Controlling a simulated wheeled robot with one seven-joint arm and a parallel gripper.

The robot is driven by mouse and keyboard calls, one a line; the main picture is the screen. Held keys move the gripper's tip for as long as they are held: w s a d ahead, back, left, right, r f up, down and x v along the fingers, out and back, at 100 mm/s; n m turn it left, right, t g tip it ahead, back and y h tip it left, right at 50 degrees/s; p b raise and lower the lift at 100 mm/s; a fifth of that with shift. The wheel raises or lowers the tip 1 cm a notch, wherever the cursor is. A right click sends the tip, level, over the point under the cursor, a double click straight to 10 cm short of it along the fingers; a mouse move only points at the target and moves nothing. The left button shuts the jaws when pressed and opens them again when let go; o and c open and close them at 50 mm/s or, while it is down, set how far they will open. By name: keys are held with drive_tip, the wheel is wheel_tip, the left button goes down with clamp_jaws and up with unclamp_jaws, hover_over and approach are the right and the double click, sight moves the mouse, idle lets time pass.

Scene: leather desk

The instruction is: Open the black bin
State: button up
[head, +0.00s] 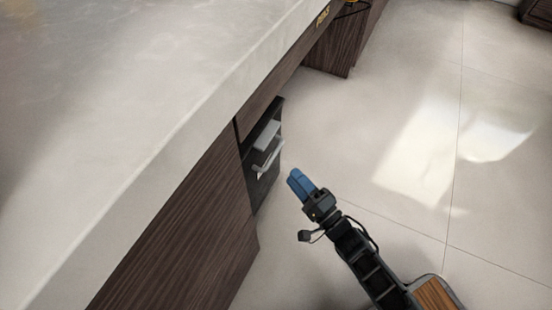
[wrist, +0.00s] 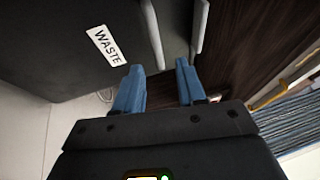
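The black bin (head: 263,190) is set into the dark wood side of the desk, with a grey handle (head: 267,158) on its front. In the wrist view the bin's black front (wrist: 60,45) fills the upper left and carries a white WASTE label (wrist: 107,46). My gripper (head: 295,180), with blue fingers, is to the right of the bin, apart from it in the head view. In the wrist view my gripper (wrist: 158,80) has its two fingers spread with an empty gap between them. Grey pieces, apparently the handle (wrist: 198,27), show just beyond the fingertips.
The grey desk top (head: 130,110) overhangs above and left of the bin. Dark wood panels (head: 185,230) flank the bin. The pale tiled floor (head: 400,130) to the right is clear.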

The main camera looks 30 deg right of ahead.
drive_tip(key=b+x, duration=0.2)
drive_tip(key=x, duration=0.6)
drive_tip(key=shift+w+f, duration=0.15)
drive_tip(key=shift+w, duration=0.2)
drive_tip(key=shift+c, duration=0.5)
clamp_jaws()
